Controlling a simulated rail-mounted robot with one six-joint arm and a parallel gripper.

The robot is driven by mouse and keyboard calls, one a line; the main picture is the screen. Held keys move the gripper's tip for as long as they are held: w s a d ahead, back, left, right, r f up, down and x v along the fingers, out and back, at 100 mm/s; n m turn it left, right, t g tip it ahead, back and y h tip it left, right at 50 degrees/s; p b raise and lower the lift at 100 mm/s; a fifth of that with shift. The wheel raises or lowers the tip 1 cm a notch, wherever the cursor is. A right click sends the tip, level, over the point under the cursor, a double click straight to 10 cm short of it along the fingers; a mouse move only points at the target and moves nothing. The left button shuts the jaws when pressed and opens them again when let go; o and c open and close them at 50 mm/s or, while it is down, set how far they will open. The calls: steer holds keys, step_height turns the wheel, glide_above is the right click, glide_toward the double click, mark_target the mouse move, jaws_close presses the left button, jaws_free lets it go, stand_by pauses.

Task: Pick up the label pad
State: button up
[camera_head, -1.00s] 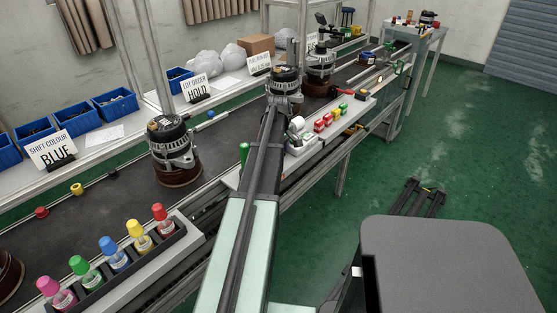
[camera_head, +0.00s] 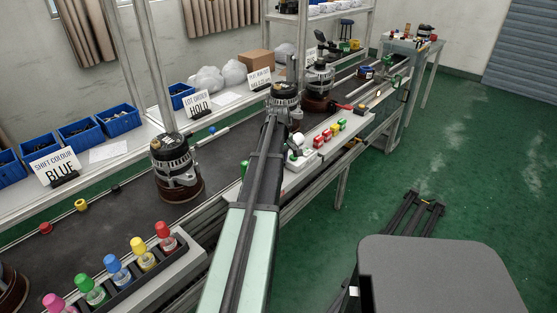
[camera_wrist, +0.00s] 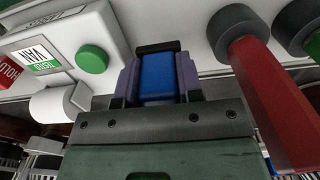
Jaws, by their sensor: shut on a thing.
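My gripper (camera_wrist: 158,82) shows in the wrist view with its two purple-grey fingers shut on a blue block (camera_wrist: 157,70). This block may be the label pad; no writing on it can be read. A dark strip lies just beyond it, over a white surface. In the head view my arm hides the gripper and the block, so I cannot tell whether the block is lifted clear.
A white device with a green button (camera_wrist: 92,60) and paper roll (camera_wrist: 55,104) is left of my gripper. A red-handled tool (camera_wrist: 270,95) is close on the right. An alternator (camera_head: 175,165) stands on the conveyor. A bottle rack (camera_head: 130,278) is nearer.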

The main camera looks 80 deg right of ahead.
step_height(320, 180, up, 17)
steer(key=p, duration=1.5)
steer(key=o, duration=0.4)
steer(key=shift+c, duration=1.2)
